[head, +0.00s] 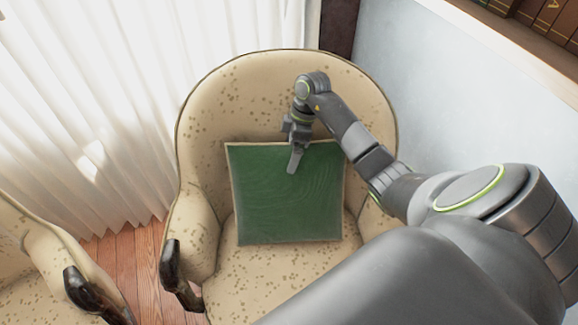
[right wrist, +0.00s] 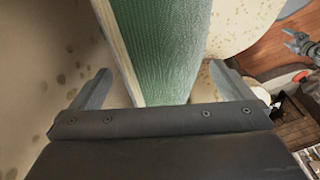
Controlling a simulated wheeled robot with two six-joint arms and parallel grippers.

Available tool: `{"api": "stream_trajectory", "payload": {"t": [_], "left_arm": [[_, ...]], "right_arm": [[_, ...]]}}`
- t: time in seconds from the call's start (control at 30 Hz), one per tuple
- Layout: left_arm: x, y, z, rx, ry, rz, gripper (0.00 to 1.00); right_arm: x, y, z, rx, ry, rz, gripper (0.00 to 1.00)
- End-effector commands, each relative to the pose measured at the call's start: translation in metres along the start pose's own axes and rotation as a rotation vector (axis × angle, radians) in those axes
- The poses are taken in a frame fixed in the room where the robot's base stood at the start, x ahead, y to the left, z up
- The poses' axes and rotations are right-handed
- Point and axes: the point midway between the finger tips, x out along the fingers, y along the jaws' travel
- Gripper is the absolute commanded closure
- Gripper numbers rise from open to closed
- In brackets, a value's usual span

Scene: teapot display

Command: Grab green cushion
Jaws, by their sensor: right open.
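The green cushion (head: 286,200) is square with a pale edge. It leans against the backrest of a cream, speckled armchair (head: 240,95). My right gripper (head: 294,162) is at the cushion's top edge, with a finger showing in front of the green face. In the right wrist view the cushion (right wrist: 165,50) runs between the two spread fingers of my right gripper (right wrist: 160,90), its pale edge toward the left finger. A gap shows on both sides, and the jaws are open. My left gripper is not in the head view.
A second speckled armchair (head: 45,265) stands at the lower left. White curtains (head: 80,110) hang behind on the left. A shelf with books (head: 545,20) is at the upper right. The chair's armrests flank the cushion, and wooden floor (head: 140,265) shows between the chairs.

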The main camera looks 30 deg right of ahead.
Motion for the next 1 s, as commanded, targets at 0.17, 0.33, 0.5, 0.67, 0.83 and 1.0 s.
{"api": "stream_trajectory", "payload": {"t": [0.17,0.33,0.5,0.67,0.83,1.0], "left_arm": [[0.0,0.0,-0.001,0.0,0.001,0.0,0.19],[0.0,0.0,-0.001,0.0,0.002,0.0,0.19],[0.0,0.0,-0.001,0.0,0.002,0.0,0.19],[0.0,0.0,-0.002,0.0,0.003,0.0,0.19],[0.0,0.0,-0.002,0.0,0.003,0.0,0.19],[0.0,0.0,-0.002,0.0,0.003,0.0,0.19]], "right_arm": [[0.022,-0.001,0.0,0.001,0.0,-0.001,0.0],[0.025,0.0,0.0,0.0,-0.001,0.001,0.0],[0.024,0.0,0.0,0.0,-0.001,0.001,0.08],[0.024,0.0,0.0,0.0,0.0,0.001,0.29],[0.024,0.0,0.0,-0.001,0.0,0.002,0.51],[0.023,0.0,-0.001,-0.002,0.001,0.002,0.63]]}}
